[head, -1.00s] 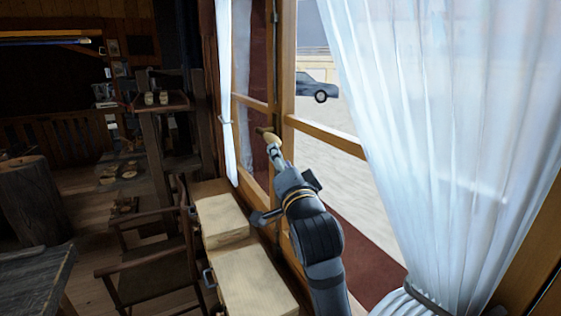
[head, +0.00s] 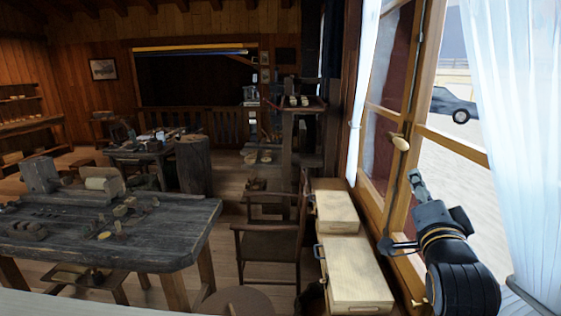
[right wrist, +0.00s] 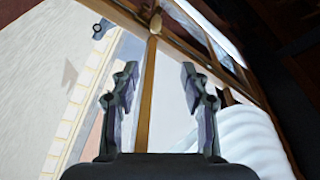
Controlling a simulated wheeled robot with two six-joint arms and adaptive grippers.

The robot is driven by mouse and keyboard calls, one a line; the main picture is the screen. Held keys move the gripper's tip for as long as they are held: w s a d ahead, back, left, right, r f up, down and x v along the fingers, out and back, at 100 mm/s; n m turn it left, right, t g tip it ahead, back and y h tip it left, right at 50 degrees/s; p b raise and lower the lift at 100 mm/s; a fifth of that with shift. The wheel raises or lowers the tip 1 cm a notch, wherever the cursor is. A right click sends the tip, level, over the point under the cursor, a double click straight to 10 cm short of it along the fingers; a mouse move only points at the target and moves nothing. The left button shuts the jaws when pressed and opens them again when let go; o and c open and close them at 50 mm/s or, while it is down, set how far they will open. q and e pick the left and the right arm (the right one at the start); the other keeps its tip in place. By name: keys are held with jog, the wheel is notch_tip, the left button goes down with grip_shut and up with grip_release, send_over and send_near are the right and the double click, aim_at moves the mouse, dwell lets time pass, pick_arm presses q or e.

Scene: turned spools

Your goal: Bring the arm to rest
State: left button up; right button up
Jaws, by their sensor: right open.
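My right arm with its gripper (head: 417,183) reaches up from the lower right in the head view, in front of the wooden-framed window (head: 455,140). The gripper is open with nothing between its fingers, as the right wrist view (right wrist: 159,76) shows. A pale wooden knob (head: 400,143) on the window frame is just above the fingertips, with a gap between them. It also shows in the right wrist view (right wrist: 155,24), beyond the fingers. My left gripper is in neither view.
Pale wooden boxes (head: 355,272) lie below the window, left of my right arm. A white curtain (head: 515,130) hangs close on the right. A dark chair (head: 268,250) and a workbench (head: 150,245) stand to the left. Some floor is clear between them.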

jog(key=s+a+f+n+g+y, duration=0.1)
jog(key=s+f+n+g, duration=0.2)
jog(key=f, duration=0.9)
jog(key=s+a+f+n+g+y, duration=0.15)
jog(key=f+n+g, duration=0.25)
jog(key=f, duration=0.7)
jog(key=s+a+f+n+g+y, duration=0.2)
jog(key=s+f+n+g, duration=0.6)
jog(key=s+f, duration=1.15)
notch_tip(320, 180, down, 24)
jog(key=w+d+g, duration=0.1)
jog(key=d, duration=0.2)
pick_arm(q)
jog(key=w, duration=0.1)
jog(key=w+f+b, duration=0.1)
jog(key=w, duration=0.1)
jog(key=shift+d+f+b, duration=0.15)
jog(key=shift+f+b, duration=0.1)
jog(key=shift+b, duration=0.05)
pick_arm(e)
jog(key=s+d+f+g, duration=0.1)
jog(key=s+f, duration=1.9)
jog(key=f, duration=0.1)
jog(key=shift+f, duration=0.15)
jog(key=shift+d, duration=0.1)
